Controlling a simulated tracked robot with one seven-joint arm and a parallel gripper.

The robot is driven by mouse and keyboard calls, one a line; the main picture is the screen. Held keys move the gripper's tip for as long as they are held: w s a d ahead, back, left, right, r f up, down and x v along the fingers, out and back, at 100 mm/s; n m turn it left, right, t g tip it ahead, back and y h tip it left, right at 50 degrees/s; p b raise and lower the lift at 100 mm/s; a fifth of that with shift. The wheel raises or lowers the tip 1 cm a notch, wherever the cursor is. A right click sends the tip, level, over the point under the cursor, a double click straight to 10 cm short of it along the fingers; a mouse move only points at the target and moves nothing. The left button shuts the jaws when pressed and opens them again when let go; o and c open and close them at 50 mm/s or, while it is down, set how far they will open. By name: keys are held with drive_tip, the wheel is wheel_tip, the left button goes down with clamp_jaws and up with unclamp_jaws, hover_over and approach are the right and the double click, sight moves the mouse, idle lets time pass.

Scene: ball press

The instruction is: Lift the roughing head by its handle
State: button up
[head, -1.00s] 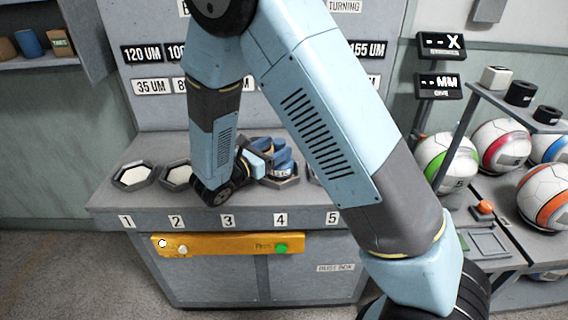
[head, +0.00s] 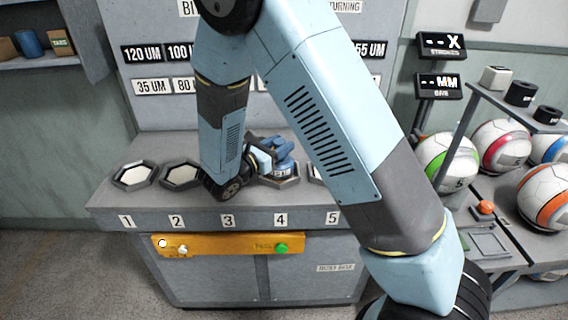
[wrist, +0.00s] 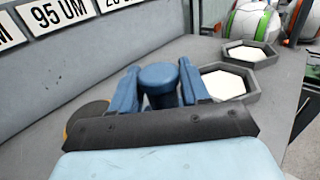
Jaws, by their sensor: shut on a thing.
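My gripper (head: 270,150) is over the hexagonal tray (head: 290,183) behind the label 4. In the wrist view its two blue fingers (wrist: 163,88) are on either side of a round blue knob (wrist: 158,76), shut on it. I take this knob as the handle of the roughing head, whose blue body (head: 283,168) shows low in the tray in the head view. The writing on the body is too small to read. In the wrist view the body below the knob is hidden by my gripper. I cannot tell whether the head is clear of its tray.
Two open hexagonal trays (head: 133,175) with pale insides stand at the left. A dark disc with an orange edge (wrist: 88,118) lies left of the gripper. The labelled back wall (head: 150,120) rises behind the counter.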

clamp_jaws()
drive_tip(key=shift+r, duration=0.1)
idle(0.3)
